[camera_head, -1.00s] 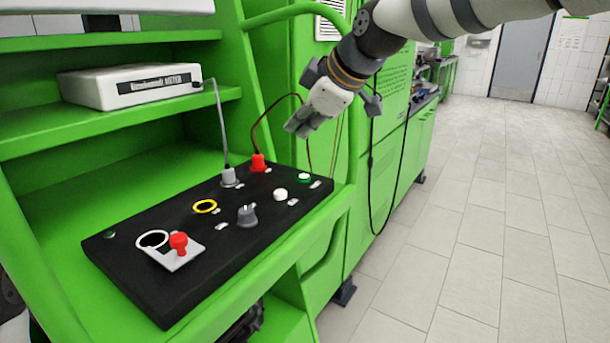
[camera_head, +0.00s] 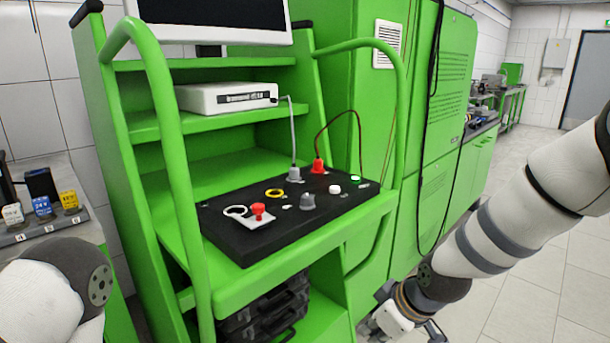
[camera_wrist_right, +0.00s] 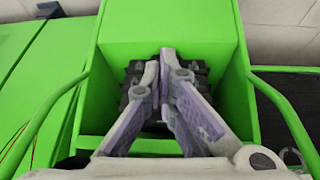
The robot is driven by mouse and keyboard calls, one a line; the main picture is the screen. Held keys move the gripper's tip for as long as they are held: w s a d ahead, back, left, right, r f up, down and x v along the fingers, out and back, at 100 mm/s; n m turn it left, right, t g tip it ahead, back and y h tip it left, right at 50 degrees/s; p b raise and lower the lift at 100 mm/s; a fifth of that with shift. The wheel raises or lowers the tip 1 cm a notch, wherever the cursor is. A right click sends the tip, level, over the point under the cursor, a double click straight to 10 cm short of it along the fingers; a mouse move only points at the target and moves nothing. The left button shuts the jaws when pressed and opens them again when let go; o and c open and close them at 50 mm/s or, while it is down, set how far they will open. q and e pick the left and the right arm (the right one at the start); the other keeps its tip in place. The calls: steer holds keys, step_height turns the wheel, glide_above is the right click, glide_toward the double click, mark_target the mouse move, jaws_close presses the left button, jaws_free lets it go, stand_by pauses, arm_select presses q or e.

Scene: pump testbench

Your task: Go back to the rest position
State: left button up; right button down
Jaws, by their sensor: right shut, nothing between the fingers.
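My right arm comes in from the right in the head view, and its gripper (camera_head: 400,325) hangs low at the bottom edge, in front of the green bench and below the control panel (camera_head: 340,206). In the right wrist view the fingers of this gripper (camera_wrist_right: 160,75) are together with nothing between them. Part of my left arm shows at the lower left of the head view; its gripper is out of view.
The green bench (camera_head: 180,200) carries a monitor, a white meter box (camera_head: 225,97) and black cases (camera_head: 265,310) in its lower opening. Colored connectors (camera_head: 42,206) stand on a side table at left. Open tiled floor lies at right.

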steer(key=s+d+f+m+g+h, duration=0.1)
steer(key=s+f+m, duration=0.1)
steer(key=s+f, duration=0.4)
steer(key=s+d+f+m+g, duration=0.1)
steer(key=s+d+f, duration=0.1)
steer(key=s+f, duration=0.5)
steer(key=s+d+f+m+g+h, duration=0.1)
steer(key=s+d+m, duration=0.2)
steer(key=s, duration=1)
steer(key=s+d+f+m+g+h, duration=0.1)
steer(key=s+d+m+g, duration=0.1)
steer(key=s, duration=1.1)
steer(key=shift+s+d+m+g, duration=0.3)
steer(key=shift+d+m, duration=0.1)
steer(key=shift+d, duration=0.35)
